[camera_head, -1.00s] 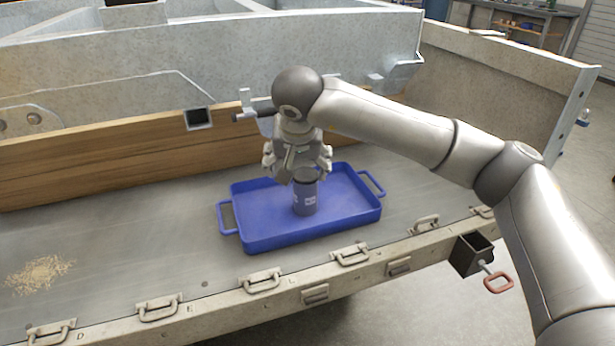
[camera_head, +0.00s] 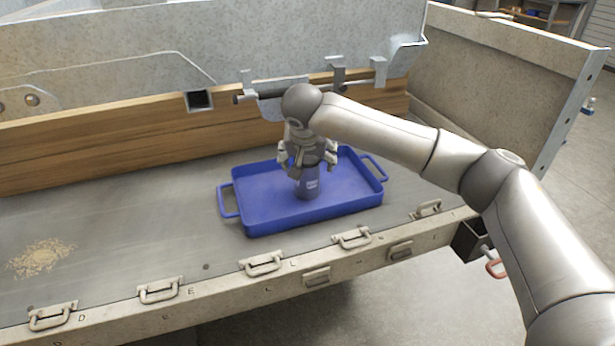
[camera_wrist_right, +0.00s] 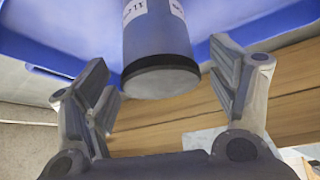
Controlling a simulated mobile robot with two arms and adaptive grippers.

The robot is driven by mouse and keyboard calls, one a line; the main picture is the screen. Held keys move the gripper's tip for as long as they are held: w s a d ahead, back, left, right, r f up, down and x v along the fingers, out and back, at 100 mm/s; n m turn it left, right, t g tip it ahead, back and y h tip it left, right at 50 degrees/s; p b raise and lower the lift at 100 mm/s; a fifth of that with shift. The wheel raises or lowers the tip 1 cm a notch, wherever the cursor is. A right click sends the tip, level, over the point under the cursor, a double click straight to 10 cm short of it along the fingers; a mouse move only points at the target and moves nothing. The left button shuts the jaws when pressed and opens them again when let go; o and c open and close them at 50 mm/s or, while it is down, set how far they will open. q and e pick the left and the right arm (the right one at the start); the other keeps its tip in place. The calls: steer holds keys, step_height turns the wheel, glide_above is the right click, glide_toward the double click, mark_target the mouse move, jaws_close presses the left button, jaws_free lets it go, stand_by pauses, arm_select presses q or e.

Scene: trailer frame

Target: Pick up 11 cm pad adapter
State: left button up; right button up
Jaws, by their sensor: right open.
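The 11 cm pad adapter (camera_head: 309,184) is a grey-blue cylinder with a white printed label, standing upright in a blue tray (camera_head: 262,222). In the right wrist view, the fingers of the right gripper (camera_wrist_right: 165,88) are spread wide, with gaps to the adapter on both sides. My left gripper is not in view.
The tray stands on a grey metal trailer bed (camera_head: 130,230) with a row of handles along the front edge. A wooden board (camera_head: 90,150) runs behind it. A patch of sawdust-like grains (camera_head: 40,258) lies at the left. The bed between is clear.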

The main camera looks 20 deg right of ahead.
steer(key=shift+c, duration=0.5)
jaws_close()
steer(key=shift+w+r, duration=0.1)
